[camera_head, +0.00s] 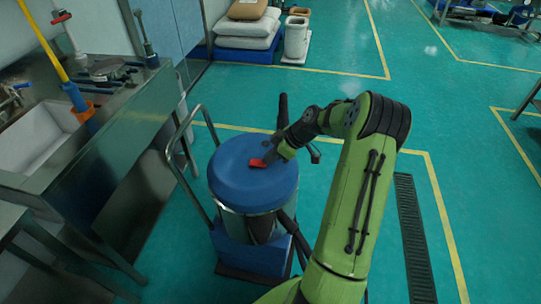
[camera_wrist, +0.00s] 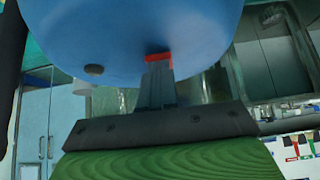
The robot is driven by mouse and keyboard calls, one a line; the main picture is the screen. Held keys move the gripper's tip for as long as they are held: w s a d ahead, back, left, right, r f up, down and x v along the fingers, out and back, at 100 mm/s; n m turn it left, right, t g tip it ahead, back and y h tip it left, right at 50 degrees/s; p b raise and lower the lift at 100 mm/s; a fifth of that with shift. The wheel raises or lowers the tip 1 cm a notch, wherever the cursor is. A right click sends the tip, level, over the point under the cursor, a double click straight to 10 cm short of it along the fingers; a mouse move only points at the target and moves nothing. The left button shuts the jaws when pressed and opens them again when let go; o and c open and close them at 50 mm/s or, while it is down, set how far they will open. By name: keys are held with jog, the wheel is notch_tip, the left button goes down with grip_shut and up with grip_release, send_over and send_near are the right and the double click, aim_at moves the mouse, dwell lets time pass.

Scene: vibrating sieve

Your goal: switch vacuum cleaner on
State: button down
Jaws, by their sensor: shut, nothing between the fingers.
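The vacuum cleaner (camera_head: 240,175) stands on the floor left of my arm, with a round blue lid on a metal drum. Its blue lid also fills the top of the wrist view (camera_wrist: 110,35). A small red part (camera_head: 257,164) shows on the lid right at my gripper's tip; it shows in the wrist view too (camera_wrist: 158,57). I cannot tell whether it is a switch or part of the fingertips. My gripper (camera_head: 266,157) is shut and empty, its tip at the lid. A small dark knob (camera_wrist: 93,69) sits on the blue surface left of the fingers.
A metal sink bench (camera_head: 130,105) stands to the left, close to the vacuum's grey handle frame (camera_head: 172,150). A pallet with white sacks (camera_head: 247,40) lies behind. The green floor to the right is mostly clear, with a dark grate (camera_head: 412,235).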

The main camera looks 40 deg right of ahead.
jog(key=shift+s+d+f+t+y+b, duration=0.15)
jog(key=shift+f+t+y+b, duration=0.1)
jog(key=shift+f+b, duration=0.3)
jog(key=shift+s+d+f+t+y+b, duration=0.15)
jog(key=shift+f+t+b, duration=0.1)
jog(key=shift+f+b, duration=0.25)
jog(key=shift+w+a+r+p, duration=0.15)
jog(key=shift+r+p, duration=0.6)
jog(key=shift+r, duration=0.5)
